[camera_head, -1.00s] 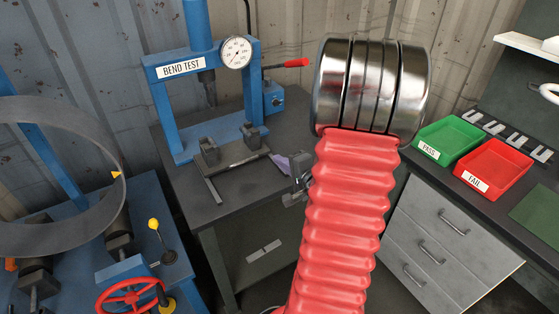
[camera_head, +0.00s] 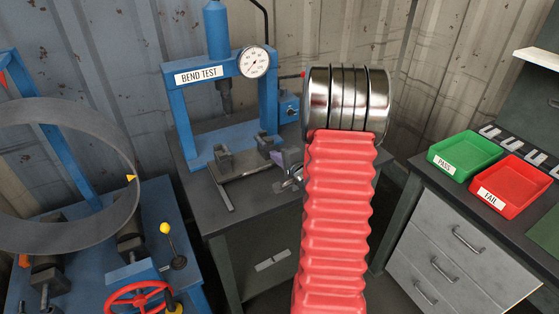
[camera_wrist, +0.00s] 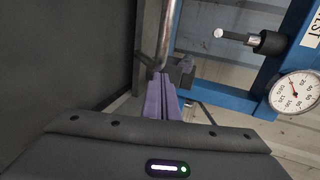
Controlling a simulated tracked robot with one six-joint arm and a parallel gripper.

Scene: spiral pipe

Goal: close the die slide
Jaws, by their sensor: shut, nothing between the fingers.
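The blue bend test press (camera_head: 222,90) stands on a dark bench. My gripper (camera_head: 279,158) is at the slide's right end, partly hidden behind my red arm. In the wrist view, my gripper's purple fingers (camera_wrist: 160,77) are together with nothing between them. Their tips are close to a metal rod (camera_wrist: 169,35) and a dark block (camera_wrist: 181,72); I cannot tell whether they touch.
The press's dial gauge (camera_head: 254,62) is above the slide; it also shows in the wrist view (camera_wrist: 295,92). A blue roller machine with a large ring (camera_head: 125,130) and red handwheel (camera_head: 140,298) stands left. Green (camera_head: 465,148) and red (camera_head: 512,186) trays sit on the right bench.

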